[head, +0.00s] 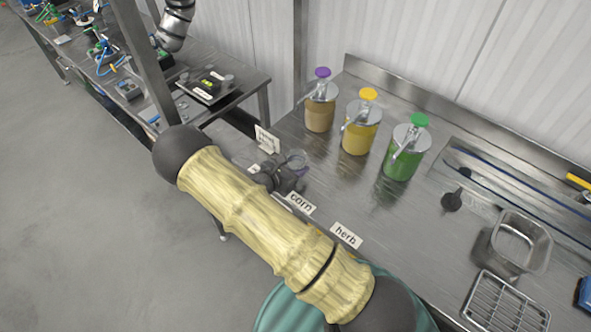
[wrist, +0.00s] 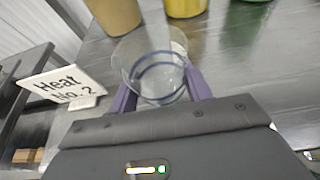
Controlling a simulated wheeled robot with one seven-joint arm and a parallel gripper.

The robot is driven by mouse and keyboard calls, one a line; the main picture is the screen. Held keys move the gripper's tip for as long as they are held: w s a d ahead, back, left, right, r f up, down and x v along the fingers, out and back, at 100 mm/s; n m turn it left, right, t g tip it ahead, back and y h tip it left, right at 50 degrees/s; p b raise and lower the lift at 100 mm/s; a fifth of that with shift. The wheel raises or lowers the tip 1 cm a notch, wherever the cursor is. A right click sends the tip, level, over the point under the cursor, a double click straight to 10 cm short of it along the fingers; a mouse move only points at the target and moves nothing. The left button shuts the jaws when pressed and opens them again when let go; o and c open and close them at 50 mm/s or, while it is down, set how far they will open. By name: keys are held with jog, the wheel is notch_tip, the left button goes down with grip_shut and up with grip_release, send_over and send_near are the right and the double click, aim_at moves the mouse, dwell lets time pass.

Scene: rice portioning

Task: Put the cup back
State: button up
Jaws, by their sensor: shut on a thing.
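The cup (wrist: 152,58) is clear, with dark blue rings, and sits between the purple fingers of my gripper (wrist: 163,88) in the wrist view. My gripper is shut on it. In the head view my gripper (head: 297,172) is at the left part of the steel counter, with the cup's clear rim (head: 296,157) just showing. The cup's lower part is hidden, and I cannot tell whether its base touches the counter.
A white sign (wrist: 64,84) reading "Heat No. 2" stands left of the cup. Purple-topped (head: 320,105), yellow-topped (head: 360,128) and green-topped (head: 402,152) dispensers stand behind. Labels "corn" (head: 301,203) and "herb" (head: 346,235) lie near the front edge. A metal pan (head: 520,240) and rack (head: 500,300) are right.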

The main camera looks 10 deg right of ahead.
jog(key=shift+d+f, duration=0.1)
jog(key=shift+f, duration=1.1)
jog(key=shift+s, duration=0.1)
jog(key=shift+f, duration=0.15)
jog(key=o, duration=1.1)
jog(key=shift+r+p, duration=0.3)
jog(key=b+v, duration=0.4)
jog(key=v, duration=0.8)
jog(key=shift+f, duration=0.1)
